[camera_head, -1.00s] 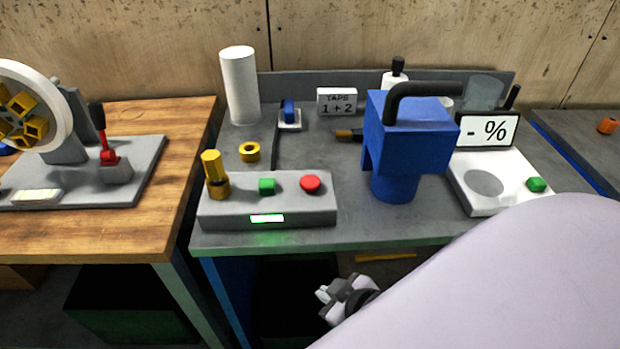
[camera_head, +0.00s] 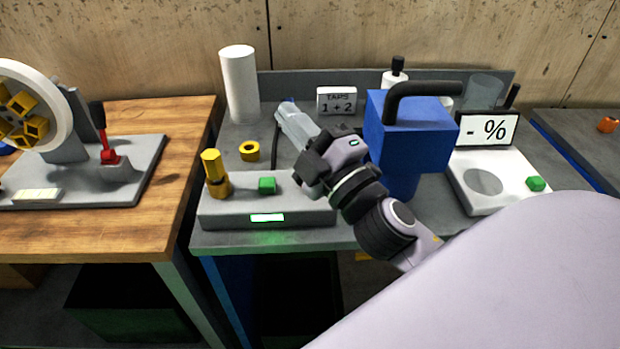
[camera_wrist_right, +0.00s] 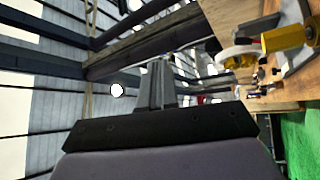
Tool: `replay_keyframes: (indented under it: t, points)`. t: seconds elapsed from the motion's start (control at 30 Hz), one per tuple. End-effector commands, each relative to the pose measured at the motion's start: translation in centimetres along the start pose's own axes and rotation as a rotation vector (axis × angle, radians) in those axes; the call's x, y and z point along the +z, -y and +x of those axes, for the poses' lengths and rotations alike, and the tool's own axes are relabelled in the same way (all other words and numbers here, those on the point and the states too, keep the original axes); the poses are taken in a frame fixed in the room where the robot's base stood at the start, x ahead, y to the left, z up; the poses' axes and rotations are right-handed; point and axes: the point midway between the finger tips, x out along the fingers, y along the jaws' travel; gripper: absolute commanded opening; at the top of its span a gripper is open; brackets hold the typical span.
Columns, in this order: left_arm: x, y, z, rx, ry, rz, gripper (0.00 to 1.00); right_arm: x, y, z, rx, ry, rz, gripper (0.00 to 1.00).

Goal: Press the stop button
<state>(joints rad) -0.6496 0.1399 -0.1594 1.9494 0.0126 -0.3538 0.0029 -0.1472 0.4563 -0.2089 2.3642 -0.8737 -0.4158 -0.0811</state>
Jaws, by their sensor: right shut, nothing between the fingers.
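The grey control box (camera_head: 230,209) stands on the middle bench, with a green button (camera_head: 267,185) and a lit green display (camera_head: 267,217) on its front. The red button at the right of its top is hidden behind my right gripper. My right gripper (camera_head: 284,108) is shut and empty. It hangs above the right part of the box, its fingers pointing up and to the left, away from the box top. In the right wrist view its closed fingers (camera_wrist_right: 157,85) point towards the ceiling beams. My left gripper is not in view.
A blue machine (camera_head: 410,135) with a black handle stands just right of my right gripper. A yellow post (camera_head: 214,175) rises at the box's left end. A white cylinder (camera_head: 240,85) stands behind. A white scale (camera_head: 492,180) is at the right.

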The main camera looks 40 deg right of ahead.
Motion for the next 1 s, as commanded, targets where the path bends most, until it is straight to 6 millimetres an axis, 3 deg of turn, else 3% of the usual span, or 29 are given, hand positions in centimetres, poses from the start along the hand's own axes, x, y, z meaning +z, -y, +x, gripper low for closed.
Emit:
replay_keyframes:
  t: [0.1, 0.17, 0.3, 0.43, 0.57, 0.7, 0.9, 1.0]
  points:
    - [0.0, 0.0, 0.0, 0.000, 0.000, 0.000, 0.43, -5.1, -2.5, 1.1, 0.117, -0.288, -0.270, 0.00]
    - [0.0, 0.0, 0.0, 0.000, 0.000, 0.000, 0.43, -7.5, -2.9, 1.0, 0.158, -0.428, -0.416, 0.00]
    - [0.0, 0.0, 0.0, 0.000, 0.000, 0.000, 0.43, -11.5, -1.6, 0.0, 0.205, -0.736, -0.777, 0.00]
    - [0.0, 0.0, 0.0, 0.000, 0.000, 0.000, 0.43, -12.1, 1.5, -0.9, 0.174, -0.986, -1.137, 0.00]
    - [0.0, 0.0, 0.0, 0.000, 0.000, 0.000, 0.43, -9.4, 4.7, -1.1, 0.057, -1.185, -1.508, 0.00]
    - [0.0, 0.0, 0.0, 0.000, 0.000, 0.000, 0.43, -3.5, 6.3, -0.3, -0.165, -1.315, -1.878, 0.00]
    - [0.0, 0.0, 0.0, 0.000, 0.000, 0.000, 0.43, 4.4, 4.9, 0.9, -0.517, -1.353, -2.217, 0.00]
    - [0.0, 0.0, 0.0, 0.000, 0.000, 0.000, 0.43, 6.7, 3.9, 1.1, -0.634, -1.342, -2.293, 0.00]
